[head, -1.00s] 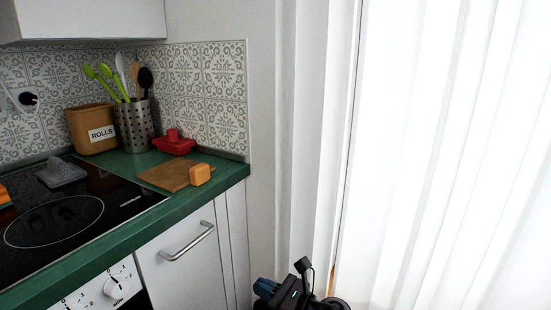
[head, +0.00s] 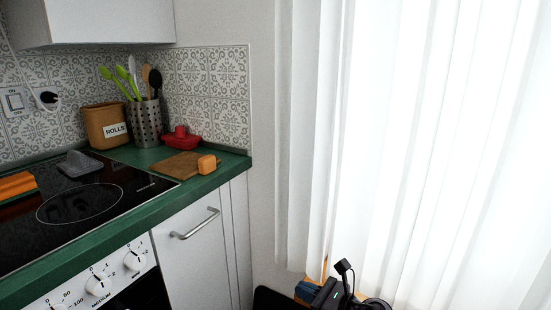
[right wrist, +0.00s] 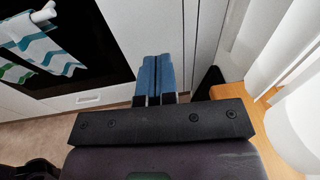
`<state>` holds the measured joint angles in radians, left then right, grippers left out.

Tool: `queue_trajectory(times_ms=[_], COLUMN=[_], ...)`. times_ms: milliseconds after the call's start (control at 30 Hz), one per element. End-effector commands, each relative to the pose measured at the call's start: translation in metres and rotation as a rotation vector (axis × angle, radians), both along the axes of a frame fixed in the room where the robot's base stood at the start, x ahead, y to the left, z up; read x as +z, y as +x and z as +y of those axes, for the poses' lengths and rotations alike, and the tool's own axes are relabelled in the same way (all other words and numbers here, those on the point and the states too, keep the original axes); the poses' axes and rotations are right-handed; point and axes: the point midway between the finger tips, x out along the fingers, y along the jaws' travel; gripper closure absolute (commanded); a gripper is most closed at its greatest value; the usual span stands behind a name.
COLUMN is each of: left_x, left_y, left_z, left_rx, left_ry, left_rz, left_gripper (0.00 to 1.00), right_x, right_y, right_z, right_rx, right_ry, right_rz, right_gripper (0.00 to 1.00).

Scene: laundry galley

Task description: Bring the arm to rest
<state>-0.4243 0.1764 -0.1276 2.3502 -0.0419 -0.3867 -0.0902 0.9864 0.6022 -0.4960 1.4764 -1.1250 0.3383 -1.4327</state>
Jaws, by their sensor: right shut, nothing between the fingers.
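My right gripper (head: 308,291) shows at the bottom of the head view, in front of the white curtain and below the counter's right end. In the right wrist view its two blue fingers (right wrist: 154,78) lie side by side, shut, with nothing held between them. They point toward white cabinet fronts and the floor zone by the oven. My left gripper is in neither view.
A black cooktop (head: 120,190) is left. A striped towel (right wrist: 40,45) hangs by the oven. White curtains (head: 430,140) fill the right.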

Motion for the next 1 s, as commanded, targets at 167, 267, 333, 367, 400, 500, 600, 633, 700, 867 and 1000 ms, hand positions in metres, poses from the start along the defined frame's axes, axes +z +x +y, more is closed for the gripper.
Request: queue_trajectory(times_ms=[167, 267, 333, 367, 400, 500, 600, 633, 700, 867, 1000], left_x=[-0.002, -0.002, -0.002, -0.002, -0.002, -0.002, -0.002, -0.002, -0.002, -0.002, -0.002], left_y=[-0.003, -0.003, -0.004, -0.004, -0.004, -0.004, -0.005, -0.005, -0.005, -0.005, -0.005], left_z=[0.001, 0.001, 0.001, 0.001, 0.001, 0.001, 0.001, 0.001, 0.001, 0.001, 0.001], left_rx=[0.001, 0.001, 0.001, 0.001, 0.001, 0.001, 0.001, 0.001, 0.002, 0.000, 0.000], left_ry=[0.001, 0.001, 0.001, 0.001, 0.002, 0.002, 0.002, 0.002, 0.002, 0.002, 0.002], left_rz=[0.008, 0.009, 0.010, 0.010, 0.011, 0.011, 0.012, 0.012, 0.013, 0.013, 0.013], left_gripper=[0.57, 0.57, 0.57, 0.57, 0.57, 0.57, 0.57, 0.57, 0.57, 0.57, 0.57], right_x=[-0.023, -0.034, -0.042, -0.046, -0.052, -0.064, -0.075, -0.078, -0.084, -0.094, -0.099], right_y=[-0.030, -0.049, -0.065, -0.073, -0.084, -0.113, -0.143, -0.152, -0.174, -0.225, -0.271], right_z=[-0.018, -0.030, -0.040, -0.045, -0.052, -0.072, -0.092, -0.098, -0.112, -0.142, -0.167], right_rx=[-0.072, -0.122, -0.166, -0.186, -0.217, -0.299, -0.383, -0.409, -0.472, -0.620, -0.757], right_ry=[0.140, 0.232, 0.310, 0.348, 0.399, 0.538, 0.678, 0.719, 0.817, 1.041, 1.240], right_rz=[0.162, 0.265, 0.350, 0.391, 0.448, 0.595, 0.738, 0.779, 0.874, 1.081, 1.246], right_gripper=[1.00, 1.00, 1.00, 1.00, 1.00, 1.00, 1.00, 1.00, 1.00, 1.00, 1.00])
